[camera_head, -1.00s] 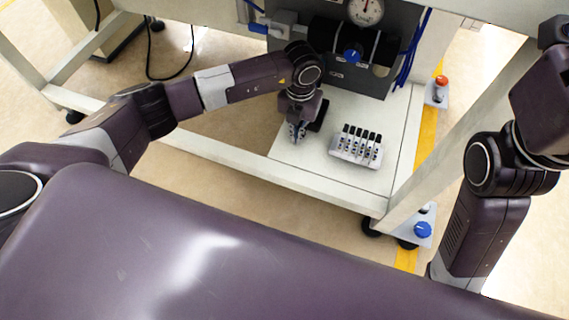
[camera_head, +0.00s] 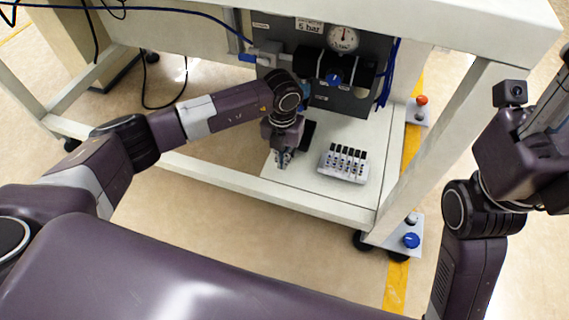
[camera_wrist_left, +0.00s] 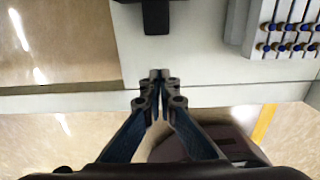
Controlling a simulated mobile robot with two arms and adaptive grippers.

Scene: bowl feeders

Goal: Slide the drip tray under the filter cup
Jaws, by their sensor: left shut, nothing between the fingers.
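A small black piece (camera_head: 309,132), which I take for the drip tray, lies on the pale lower shelf, partly hidden behind my left wrist. Its near end shows at the top of the left wrist view (camera_wrist_left: 156,17). My left gripper (camera_head: 282,162) points down over the shelf near its front edge. In the left wrist view its fingertips (camera_wrist_left: 159,75) are together, empty, and apart from the black piece. The filter cup cannot be made out clearly; a bluish part (camera_head: 306,92) below the black regulator unit is mostly hidden by my arm. My right gripper's fingers do not show.
A valve block (camera_head: 343,162) stands on the shelf right of my left gripper. Behind is a grey panel with a gauge (camera_head: 343,38) and blue knob (camera_head: 333,79). A table leg (camera_head: 432,150) rises at right. The tabletop (camera_head: 450,35) overhangs the shelf.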

